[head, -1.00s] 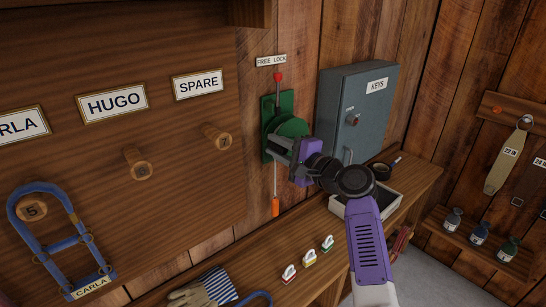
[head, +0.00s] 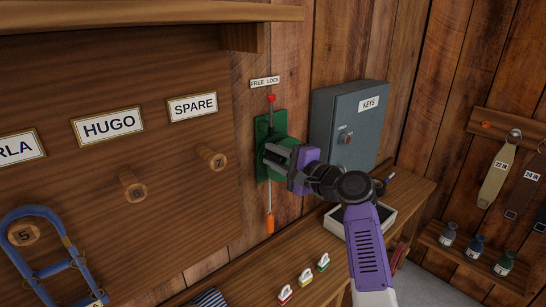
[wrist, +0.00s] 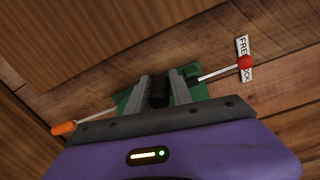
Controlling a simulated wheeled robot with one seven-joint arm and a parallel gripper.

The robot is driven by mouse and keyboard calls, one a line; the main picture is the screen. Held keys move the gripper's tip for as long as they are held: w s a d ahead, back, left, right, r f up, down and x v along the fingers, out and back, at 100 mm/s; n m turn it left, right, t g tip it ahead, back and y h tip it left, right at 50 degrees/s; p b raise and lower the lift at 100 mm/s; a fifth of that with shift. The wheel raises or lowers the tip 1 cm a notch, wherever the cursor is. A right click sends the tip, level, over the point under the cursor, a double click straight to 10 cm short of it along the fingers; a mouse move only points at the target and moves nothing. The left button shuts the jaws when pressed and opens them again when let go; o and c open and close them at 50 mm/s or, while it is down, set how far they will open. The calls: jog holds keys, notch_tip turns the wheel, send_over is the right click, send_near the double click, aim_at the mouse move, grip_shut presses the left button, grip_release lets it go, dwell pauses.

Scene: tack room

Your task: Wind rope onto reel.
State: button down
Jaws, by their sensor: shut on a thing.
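The green reel (head: 279,125) is fixed to the plank wall, partly hidden behind my gripper. My gripper (head: 273,156) is in front of it; in the wrist view its fingers (wrist: 167,82) are shut on a dark cylindrical knob (wrist: 159,93) at the reel's face. A thin pale rope (head: 269,199) hangs below the reel with an orange end piece (head: 270,225). A lever with a red ball (head: 271,98) rises above the reel under the FREE LOCK label (head: 265,82), nearer the LOCK side. Rope wound inside the reel cannot be made out.
A grey KEYS cabinet (head: 347,122) stands close right of the reel. Below are a wooden bench (head: 246,272), an open tray (head: 386,224) and several small tagged items. Pegs and a blue halter (head: 52,240) are on the board at left.

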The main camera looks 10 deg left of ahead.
jog(key=c, duration=1.2)
grip_release()
jog(key=shift+w+d, duration=0.3)
jog(key=shift+d, duration=0.05)
jog(key=shift+s+a, duration=0.1)
jog(key=shift+b+v, duration=0.65)
jog(key=shift+v, duration=3.2)
